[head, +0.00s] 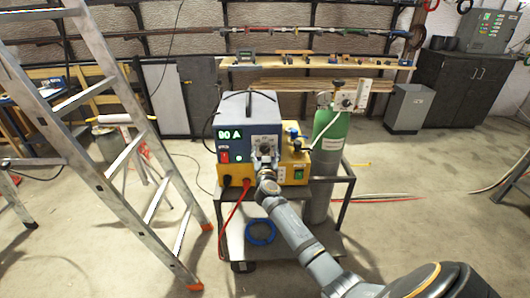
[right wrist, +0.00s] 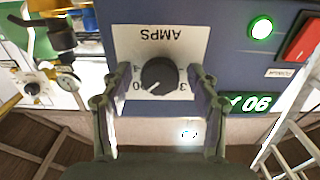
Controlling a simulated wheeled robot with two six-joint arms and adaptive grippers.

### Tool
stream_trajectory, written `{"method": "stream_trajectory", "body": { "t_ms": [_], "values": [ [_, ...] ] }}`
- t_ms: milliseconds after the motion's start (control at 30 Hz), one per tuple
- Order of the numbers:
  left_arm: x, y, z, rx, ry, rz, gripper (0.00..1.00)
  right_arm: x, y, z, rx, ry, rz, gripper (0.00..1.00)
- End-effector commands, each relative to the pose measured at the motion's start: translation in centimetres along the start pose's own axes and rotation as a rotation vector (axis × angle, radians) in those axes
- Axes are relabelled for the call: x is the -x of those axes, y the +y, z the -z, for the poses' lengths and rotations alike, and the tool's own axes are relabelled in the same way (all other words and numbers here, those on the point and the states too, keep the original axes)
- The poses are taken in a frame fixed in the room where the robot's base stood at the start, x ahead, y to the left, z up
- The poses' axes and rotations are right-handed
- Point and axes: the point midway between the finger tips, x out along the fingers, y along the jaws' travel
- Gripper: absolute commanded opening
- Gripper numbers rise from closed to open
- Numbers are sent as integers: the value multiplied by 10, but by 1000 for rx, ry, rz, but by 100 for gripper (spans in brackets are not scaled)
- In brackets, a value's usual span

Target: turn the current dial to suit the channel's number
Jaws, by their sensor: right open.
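The current dial (right wrist: 158,76) is a round black knob on a white plate marked AMPS, upside down in the right wrist view. It sits on the front of the blue-grey welding power unit (head: 246,110). My right gripper (head: 265,157) is at the unit's front, over the lower part of the dial plate. In the right wrist view its two fingers stand open, one to each side of the dial, with gaps at both sides. My left gripper is out of view. I see no channel number.
A yellow unit (head: 294,168) and a green gas cylinder (head: 330,135) stand to the right of the power unit, which rests on a cart (head: 330,185). A red switch (right wrist: 304,40) is near the display. A ladder (head: 122,160) stands close on the left.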

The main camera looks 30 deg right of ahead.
Motion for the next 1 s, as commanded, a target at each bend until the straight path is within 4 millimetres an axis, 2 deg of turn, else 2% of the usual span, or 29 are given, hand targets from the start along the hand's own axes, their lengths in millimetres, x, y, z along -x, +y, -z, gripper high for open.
{"method": "stream_trajectory", "body": {
  "t_ms": [67,467,767,1000],
  "values": [
    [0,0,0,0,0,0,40,0,0,0,0,0,0,61],
    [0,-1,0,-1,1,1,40,0,0,0,0,0,0,7],
    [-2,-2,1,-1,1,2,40,0,0,-1,41,0,0,7],
    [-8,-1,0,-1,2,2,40,0,0,-1,188,0,0,7]
  ]
}}
